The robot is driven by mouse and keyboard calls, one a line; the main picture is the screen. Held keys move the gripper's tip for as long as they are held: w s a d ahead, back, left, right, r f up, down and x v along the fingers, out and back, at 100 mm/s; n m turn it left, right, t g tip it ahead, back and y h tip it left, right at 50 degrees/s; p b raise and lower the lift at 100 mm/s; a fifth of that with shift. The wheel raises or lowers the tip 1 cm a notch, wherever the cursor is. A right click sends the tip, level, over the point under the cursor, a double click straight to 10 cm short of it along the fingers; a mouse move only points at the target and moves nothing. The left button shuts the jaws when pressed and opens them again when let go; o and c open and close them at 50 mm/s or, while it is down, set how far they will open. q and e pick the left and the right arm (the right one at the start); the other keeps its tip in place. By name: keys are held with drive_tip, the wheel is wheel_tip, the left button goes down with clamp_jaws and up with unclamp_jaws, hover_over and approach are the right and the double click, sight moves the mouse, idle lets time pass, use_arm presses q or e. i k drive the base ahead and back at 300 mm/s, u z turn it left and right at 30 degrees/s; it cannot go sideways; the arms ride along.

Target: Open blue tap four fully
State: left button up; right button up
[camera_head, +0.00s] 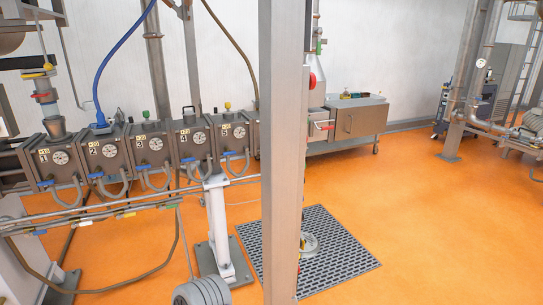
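The grey machine barrel (120,150) at the left has numbered segments with round dials. Segment 4 (193,140) is second from the right in the row. A small blue tap (189,160) sits at its lower left edge, by a curved grey hose. How far this tap is turned is too small to tell. Similar blue taps are at the other segments, such as at segment 3 (140,171) and segment 5 (230,154). Neither of my grippers is in view.
A tall grey post (285,150) stands in front, right of the machine. Pipes (110,212) run below the segments. A light support leg (219,230) and a grey ribbed part (202,292) are below. A floor grate (340,252) lies behind the post. Orange floor (440,220) is clear at right.

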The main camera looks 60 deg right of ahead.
sight(188, 158)
drive_tip(key=z, duration=0.7)
drive_tip(key=i, duration=2.75)
drive_tip(key=u, duration=2.8)
drive_tip(key=k, duration=0.5)
drive_tip(key=z, duration=3.35)
